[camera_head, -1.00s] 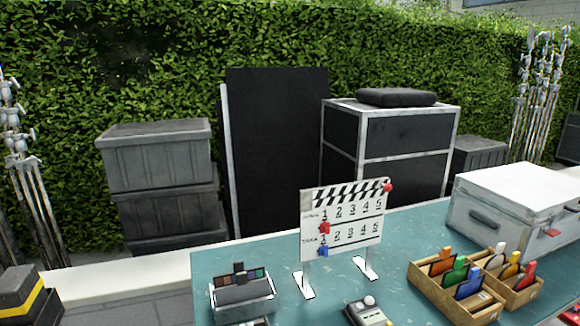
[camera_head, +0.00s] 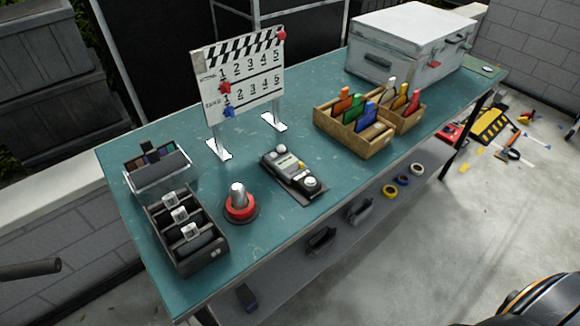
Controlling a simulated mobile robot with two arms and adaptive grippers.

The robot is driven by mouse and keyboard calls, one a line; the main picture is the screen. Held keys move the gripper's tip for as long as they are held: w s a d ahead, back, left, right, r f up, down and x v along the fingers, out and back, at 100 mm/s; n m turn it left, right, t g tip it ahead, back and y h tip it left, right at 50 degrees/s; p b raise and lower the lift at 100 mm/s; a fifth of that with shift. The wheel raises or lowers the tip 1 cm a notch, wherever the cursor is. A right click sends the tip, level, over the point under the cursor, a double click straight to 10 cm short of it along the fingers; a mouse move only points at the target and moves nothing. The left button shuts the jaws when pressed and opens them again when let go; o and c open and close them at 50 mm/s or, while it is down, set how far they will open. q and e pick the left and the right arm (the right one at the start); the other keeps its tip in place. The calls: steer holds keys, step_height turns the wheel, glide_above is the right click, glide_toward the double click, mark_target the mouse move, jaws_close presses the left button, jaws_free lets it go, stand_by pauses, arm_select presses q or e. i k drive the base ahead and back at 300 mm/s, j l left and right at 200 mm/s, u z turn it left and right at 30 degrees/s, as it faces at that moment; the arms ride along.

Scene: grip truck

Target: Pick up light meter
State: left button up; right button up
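The light meter appears to be the grey handheld device (camera_head: 292,171) lying near the middle of the teal table (camera_head: 230,270). Neither of my grippers is in view.
A red-based silver-topped object (camera_head: 240,203) stands left of the meter. A black rack (camera_head: 187,235) and a palette case (camera_head: 157,170) are further left. A clapperboard (camera_head: 239,75) stands behind; a wooden box (camera_head: 354,135) and white case (camera_head: 410,42) are right.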

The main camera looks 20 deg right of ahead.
mark_target(285, 165)
steer(key=i+l+z, duration=0.35)
steer(key=i+l, duration=0.3)
steer(key=l+u, duration=0.6)
steer(key=k+l+u, duration=0.15)
steer(key=l+u, duration=0.2)
steer(key=l, duration=0.15)
